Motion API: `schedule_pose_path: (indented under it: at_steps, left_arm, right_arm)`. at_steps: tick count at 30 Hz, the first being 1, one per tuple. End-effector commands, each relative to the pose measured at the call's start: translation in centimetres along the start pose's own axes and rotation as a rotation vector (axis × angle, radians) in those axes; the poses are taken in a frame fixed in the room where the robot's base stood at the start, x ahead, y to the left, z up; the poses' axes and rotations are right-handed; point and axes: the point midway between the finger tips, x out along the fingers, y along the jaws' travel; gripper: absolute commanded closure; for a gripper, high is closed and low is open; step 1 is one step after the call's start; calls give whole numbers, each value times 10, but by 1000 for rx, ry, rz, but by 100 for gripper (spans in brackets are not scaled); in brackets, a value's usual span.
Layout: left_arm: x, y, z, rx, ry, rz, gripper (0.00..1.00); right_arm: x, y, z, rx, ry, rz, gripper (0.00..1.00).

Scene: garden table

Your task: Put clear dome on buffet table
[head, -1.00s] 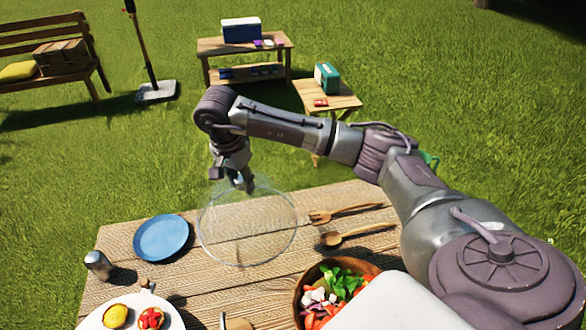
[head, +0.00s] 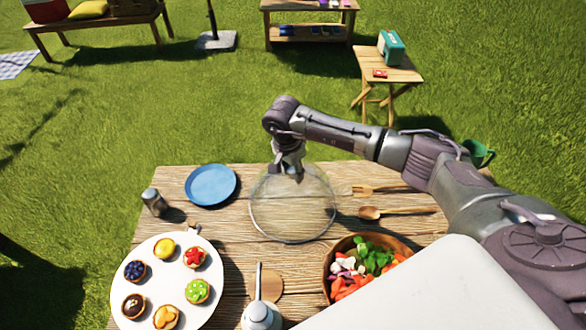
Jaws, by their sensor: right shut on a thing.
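The clear dome (head: 290,215) is a see-through, round cover with a thin rim, over the middle of the wooden table (head: 240,232). My right gripper (head: 289,166) is shut on the dome at its top. I cannot tell whether the dome's rim touches the table or hangs a little above it. The table's planks show through it. My left gripper is not in view.
A blue plate (head: 211,185) and a shaker (head: 154,201) are left of the dome. A white platter of tarts (head: 167,283), a white bottle (head: 261,310) and a salad bowl (head: 365,265) are nearer. Wooden utensils (head: 395,212) lie right. A small side table (head: 387,75) stands behind.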

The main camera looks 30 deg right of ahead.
Motion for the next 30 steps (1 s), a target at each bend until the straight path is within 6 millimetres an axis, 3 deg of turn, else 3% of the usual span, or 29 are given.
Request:
schedule_pose_path:
  at_steps: [3,4,8,20,23,30]
  left_arm:
    - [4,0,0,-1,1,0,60]
    - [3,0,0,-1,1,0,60]
    - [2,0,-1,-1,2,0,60]
    - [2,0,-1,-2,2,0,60]
    - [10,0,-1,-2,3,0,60]
    - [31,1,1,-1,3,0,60]
  right_arm:
    - [2,-1,0,1,0,-2,100]
    - [2,0,0,0,0,0,63]
    - [2,0,0,0,0,0,41]
    - [-4,-1,0,1,0,-2,41]
    - [-16,-1,-1,1,2,-5,41]
    - [-68,-2,-1,0,3,-7,41]
